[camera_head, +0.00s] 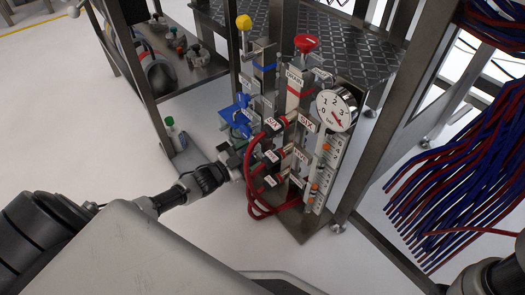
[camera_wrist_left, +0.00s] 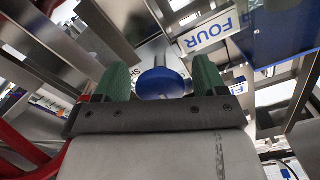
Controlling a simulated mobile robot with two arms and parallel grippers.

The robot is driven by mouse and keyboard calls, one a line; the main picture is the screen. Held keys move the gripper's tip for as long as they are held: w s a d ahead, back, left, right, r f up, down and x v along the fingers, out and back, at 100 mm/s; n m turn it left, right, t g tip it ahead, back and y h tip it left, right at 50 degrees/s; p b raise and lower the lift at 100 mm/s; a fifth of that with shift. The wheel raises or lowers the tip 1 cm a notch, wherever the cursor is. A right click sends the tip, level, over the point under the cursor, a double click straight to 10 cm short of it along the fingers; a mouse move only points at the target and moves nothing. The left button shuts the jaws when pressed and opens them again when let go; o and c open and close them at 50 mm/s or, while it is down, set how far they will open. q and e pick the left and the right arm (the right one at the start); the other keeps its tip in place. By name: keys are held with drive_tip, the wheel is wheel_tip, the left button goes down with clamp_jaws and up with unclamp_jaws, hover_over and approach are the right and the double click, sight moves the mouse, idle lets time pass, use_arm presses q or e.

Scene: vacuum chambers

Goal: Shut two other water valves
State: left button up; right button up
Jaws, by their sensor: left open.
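The valve stand (camera_head: 290,150) stands in the middle of the head view. It has blue valve handles (camera_head: 236,110) on its left side, a yellow knob (camera_head: 243,22) and a red handle (camera_head: 306,42) on top. My left gripper (camera_head: 234,157) is at the lower left of the stand, below the blue handles. In the left wrist view, a round blue knob (camera_wrist_left: 160,84) shows between the open green fingers of the left gripper (camera_wrist_left: 160,78). I cannot tell whether they touch it. A "FOUR" label (camera_wrist_left: 208,33) is behind. My right gripper is out of view.
A metal shelf (camera_head: 185,75) stands to the left. Bundles of red and blue cables (camera_head: 465,175) hang at the right. The white floor in front is clear.

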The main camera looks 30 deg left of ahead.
use_arm(q)
drive_tip(key=shift+w+d, duration=0.1)
drive_tip(key=shift+w, duration=0.2)
drive_tip(key=shift+c, duration=0.3)
drive_tip(key=c, duration=0.9)
drive_tip(key=shift+o, duration=0.2)
drive_tip(key=shift+s, duration=0.1)
